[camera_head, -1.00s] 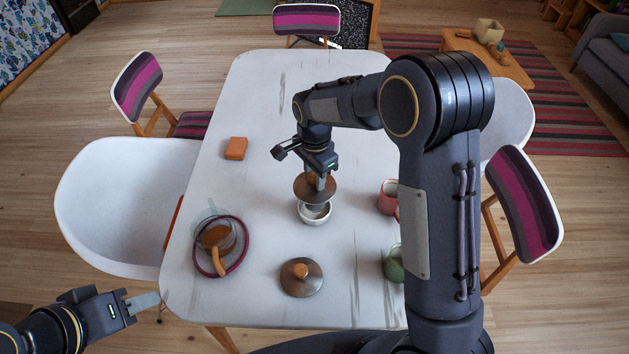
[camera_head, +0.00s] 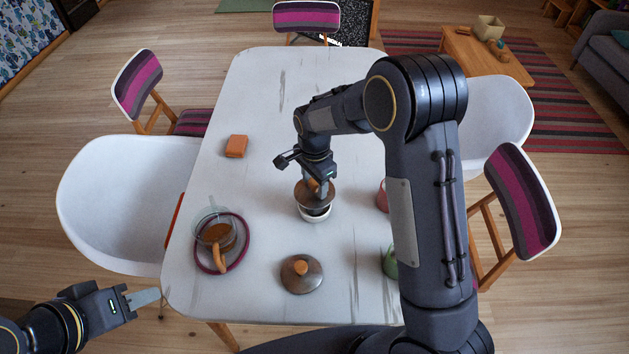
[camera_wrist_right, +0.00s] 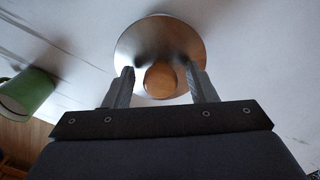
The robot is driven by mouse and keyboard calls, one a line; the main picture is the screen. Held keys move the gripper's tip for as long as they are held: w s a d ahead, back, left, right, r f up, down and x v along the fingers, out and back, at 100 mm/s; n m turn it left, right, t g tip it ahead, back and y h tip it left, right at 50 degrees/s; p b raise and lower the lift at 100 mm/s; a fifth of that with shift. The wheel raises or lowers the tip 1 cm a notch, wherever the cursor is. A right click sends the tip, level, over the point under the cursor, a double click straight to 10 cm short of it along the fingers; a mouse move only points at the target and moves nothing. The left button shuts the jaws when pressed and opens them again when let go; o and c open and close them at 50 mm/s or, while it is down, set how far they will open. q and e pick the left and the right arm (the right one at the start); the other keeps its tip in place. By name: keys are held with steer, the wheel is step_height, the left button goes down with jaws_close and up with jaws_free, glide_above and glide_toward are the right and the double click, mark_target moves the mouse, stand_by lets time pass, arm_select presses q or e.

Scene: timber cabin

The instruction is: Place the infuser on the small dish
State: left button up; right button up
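The infuser (camera_head: 316,198), with a dark metal disc top and a wooden knob, sits at the small white dish (camera_head: 315,217) near the table's middle. Its disc covers most of the dish, so any lower part is hidden. My right gripper (camera_head: 314,184) is directly above it. In the right wrist view, my right gripper's fingers (camera_wrist_right: 161,78) stand either side of the wooden knob (camera_wrist_right: 161,80), with a visible gap on each side. My left gripper (camera_head: 145,298) is off the table's front left corner, empty; its finger gap cannot be made out.
A glass pot (camera_head: 213,229) with a wooden handle stands on a purple-rimmed mat (camera_head: 243,254). A metal lid (camera_head: 301,281) lies in front. A red mug (camera_head: 382,196) and green mug (camera_head: 389,262) are right, partly behind my right arm. An orange block (camera_head: 236,146) lies back left.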

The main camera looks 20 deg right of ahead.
steer(key=shift+r, duration=0.1)
step_height(320, 180, up, 12)
steer(key=s+d+r+n+t+y, duration=0.1)
steer(key=s+d+r+n+y, duration=0.15)
steer(key=s+d+r, duration=0.4)
steer(key=s+f+n+t+y, duration=0.1)
steer(key=s+n+t, duration=0.3)
steer(key=s, duration=1.7)
steer(key=f+n, duration=0.1)
steer(key=n, duration=0.4)
steer(key=shift+s+a+t, duration=0.25)
steer(key=shift+a+t, duration=0.05)
steer(key=shift+t, duration=0.1)
